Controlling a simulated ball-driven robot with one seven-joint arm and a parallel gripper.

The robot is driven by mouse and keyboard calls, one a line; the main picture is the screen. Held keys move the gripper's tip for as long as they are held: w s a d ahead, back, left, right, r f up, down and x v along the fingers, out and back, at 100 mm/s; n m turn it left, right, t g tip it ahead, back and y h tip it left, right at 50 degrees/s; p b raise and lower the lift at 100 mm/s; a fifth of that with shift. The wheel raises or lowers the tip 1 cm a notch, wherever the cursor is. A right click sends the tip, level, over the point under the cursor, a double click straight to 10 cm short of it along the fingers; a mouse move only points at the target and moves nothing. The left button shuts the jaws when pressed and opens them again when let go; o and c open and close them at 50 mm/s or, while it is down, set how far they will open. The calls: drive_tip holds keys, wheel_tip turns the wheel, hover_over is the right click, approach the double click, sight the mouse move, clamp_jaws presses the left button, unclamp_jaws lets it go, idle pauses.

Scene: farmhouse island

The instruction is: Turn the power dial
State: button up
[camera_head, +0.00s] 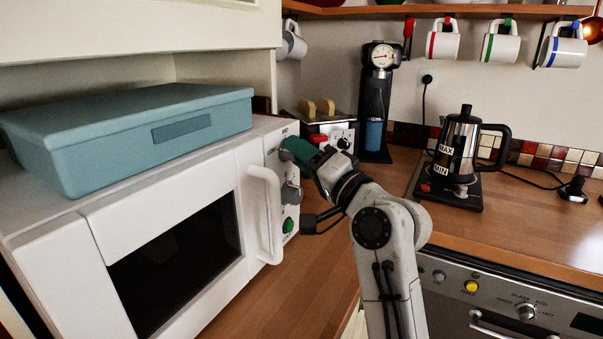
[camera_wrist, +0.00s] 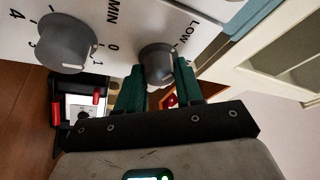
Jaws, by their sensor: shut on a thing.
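The white microwave (camera_head: 262,150) stands at the left, with its control panel on the right of its front. In the wrist view the grey power dial (camera_wrist: 157,63), beside the word LOW, sits between the two green fingers of my gripper (camera_wrist: 159,80). The fingers are shut on the dial, one on each side. In the head view my gripper (camera_head: 294,150) reaches the upper part of the panel and hides most of the power dial. A larger grey timer dial (camera_wrist: 66,42), with numbers and MIN around it, is beside it and free; it also shows below my gripper in the head view (camera_head: 291,193).
A green button (camera_head: 288,226) is low on the panel. The white door handle (camera_head: 267,212) sticks out just left of the dials. A blue-green box (camera_head: 130,130) lies on the microwave. A toaster (camera_head: 340,133) stands behind my gripper; a moka pot (camera_head: 458,150) is at right.

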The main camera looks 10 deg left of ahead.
drive_tip(key=shift+f+n+b, duration=0.2)
drive_tip(key=shift+n+b, duration=0.2)
drive_tip(key=shift+n, duration=0.1)
drive_tip(key=o, duration=1)
drive_tip(key=shift+r, duration=0.1)
drive_tip(key=v, duration=1)
drive_tip(key=shift+s+d+f+b, duration=0.15)
drive_tip(key=shift+d+f+b, duration=0.1)
drive_tip(key=shift+d+b, duration=0.05)
